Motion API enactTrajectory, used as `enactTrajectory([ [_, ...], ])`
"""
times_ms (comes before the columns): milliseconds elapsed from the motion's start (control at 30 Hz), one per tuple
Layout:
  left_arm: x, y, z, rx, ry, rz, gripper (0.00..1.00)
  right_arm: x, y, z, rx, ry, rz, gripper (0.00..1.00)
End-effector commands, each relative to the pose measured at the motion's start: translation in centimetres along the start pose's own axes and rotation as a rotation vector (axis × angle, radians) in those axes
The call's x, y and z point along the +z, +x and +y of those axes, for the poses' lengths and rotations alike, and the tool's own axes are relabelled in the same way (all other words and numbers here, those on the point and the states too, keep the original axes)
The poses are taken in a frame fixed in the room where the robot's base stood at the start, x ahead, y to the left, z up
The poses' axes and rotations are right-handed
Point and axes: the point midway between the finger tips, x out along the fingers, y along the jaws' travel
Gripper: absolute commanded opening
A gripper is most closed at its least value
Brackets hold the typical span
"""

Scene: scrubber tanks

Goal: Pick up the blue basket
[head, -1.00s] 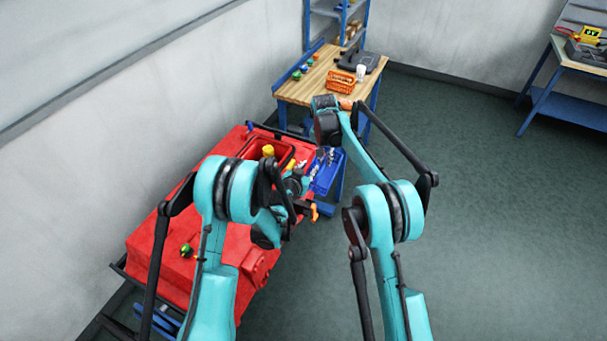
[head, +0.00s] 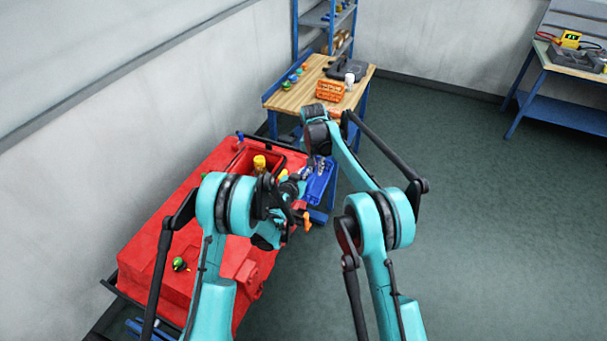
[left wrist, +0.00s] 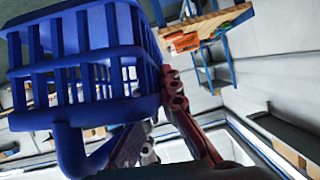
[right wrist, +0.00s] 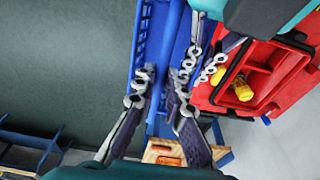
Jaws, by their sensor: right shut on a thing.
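The blue basket (head: 320,180) is at the far right end of the red scrubber, below the wooden bench. It fills the upper left of the left wrist view (left wrist: 85,65), with slatted walls and a thick curved blue bar below. In the right wrist view the basket (right wrist: 145,45) runs up from my right gripper (right wrist: 160,92), whose fingers are shut on a blue part of it. My left gripper (left wrist: 160,112) is close beside the basket, its fingers apart with nothing seen between them. In the head view my arms partly hide both grippers.
The red scrubber (head: 190,225) has an open tank with a yellow item (right wrist: 241,90) in it. Behind stands a wooden bench (head: 295,97) with an orange crate (head: 330,90). A wall is at left; green floor (head: 470,180) at right is clear. Another bench (head: 560,108) stands far right.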

Motion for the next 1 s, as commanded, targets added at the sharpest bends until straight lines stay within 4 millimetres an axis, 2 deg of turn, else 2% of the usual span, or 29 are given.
enactTrajectory([
  [200, 0.0, 0.0, 0.0, 0.000, 0.001, -0.001, 0.00, -0.2, -1.2, 0.0, 0.000, 0.000, 0.001, 0.00],
  [567, 0.0, 0.0, 0.0, 0.000, 0.000, 0.000, 0.00, -0.2, -1.8, 0.0, 0.000, 0.000, 0.001, 0.00],
  [667, 0.0, 0.0, 0.0, 0.000, 0.000, 0.000, 0.00, -0.2, -3.2, 0.0, 0.000, 0.000, 0.001, 0.00],
  [1000, 0.0, 0.0, 0.0, 0.000, 0.000, 0.000, 0.00, -0.2, -10.2, 0.0, 0.000, 0.000, 0.000, 0.00],
])
